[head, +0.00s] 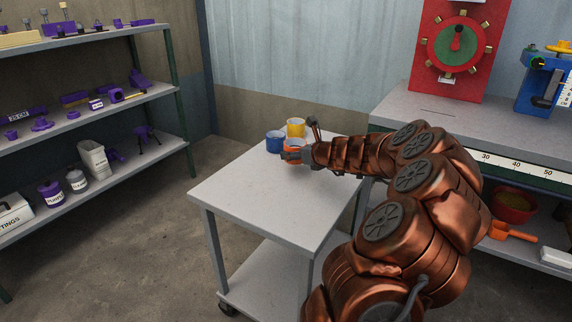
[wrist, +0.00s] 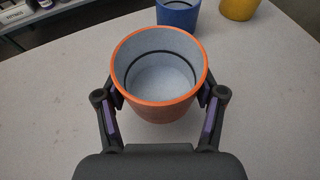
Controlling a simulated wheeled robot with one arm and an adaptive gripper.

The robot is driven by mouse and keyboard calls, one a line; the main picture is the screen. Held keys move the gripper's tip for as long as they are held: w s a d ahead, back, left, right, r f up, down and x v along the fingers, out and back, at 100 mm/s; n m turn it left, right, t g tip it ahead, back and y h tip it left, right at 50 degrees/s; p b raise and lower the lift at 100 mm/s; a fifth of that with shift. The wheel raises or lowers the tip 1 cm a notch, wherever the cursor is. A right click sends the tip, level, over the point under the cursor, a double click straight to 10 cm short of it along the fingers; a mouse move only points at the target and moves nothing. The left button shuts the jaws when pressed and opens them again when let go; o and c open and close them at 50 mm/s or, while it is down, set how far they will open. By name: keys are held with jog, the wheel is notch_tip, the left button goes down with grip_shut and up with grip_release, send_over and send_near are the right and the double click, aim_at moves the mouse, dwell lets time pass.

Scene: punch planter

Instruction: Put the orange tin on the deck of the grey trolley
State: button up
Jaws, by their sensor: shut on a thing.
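The orange tin (wrist: 160,108) is upright and open-topped, with a grey inside, and my gripper (wrist: 160,102) is shut on its sides in the wrist view. In the head view the orange tin (head: 293,149) is partly hidden by my gripper (head: 294,156). It is at the far part of the grey trolley's deck (head: 250,200). I cannot tell whether the tin touches the deck or is slightly above it. A blue tin (head: 275,141) and a yellow tin (head: 296,128) stand just beyond it on the deck; both also show in the wrist view.
The near part of the deck is clear. A shelf unit (head: 120,98) with purple items stands at the left. A grey workbench (head: 400,105) at the right holds a red dial board (head: 465,50) and a blue machine (head: 544,82). A red bowl (head: 511,206) and an orange scoop (head: 510,231) lie below.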

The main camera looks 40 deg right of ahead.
aim_at(287, 167)
jog(key=shift+w+a+f+b, duration=0.1)
jog(key=shift+w+a+b, duration=0.15)
jog(key=shift+w, duration=0.6)
jog(key=shift+w+a+f+b, duration=0.1)
jog(key=shift+w+a, duration=0.2)
jog(key=shift+w, duration=0.5)
notch_tip(287, 167, down, 4)
jog(key=shift+d+r+b, duration=0.1)
jog(key=shift+r+b, duration=0.15)
jog(key=shift+b, duration=0.85)
jog(key=o, duration=1.2)
jog(key=shift+o, duration=0.2)
jog(key=shift+s, duration=0.1)
jog(key=shift+r, duration=0.15)
jog(key=p+v, duration=0.3)
jog(key=v, duration=0.9)
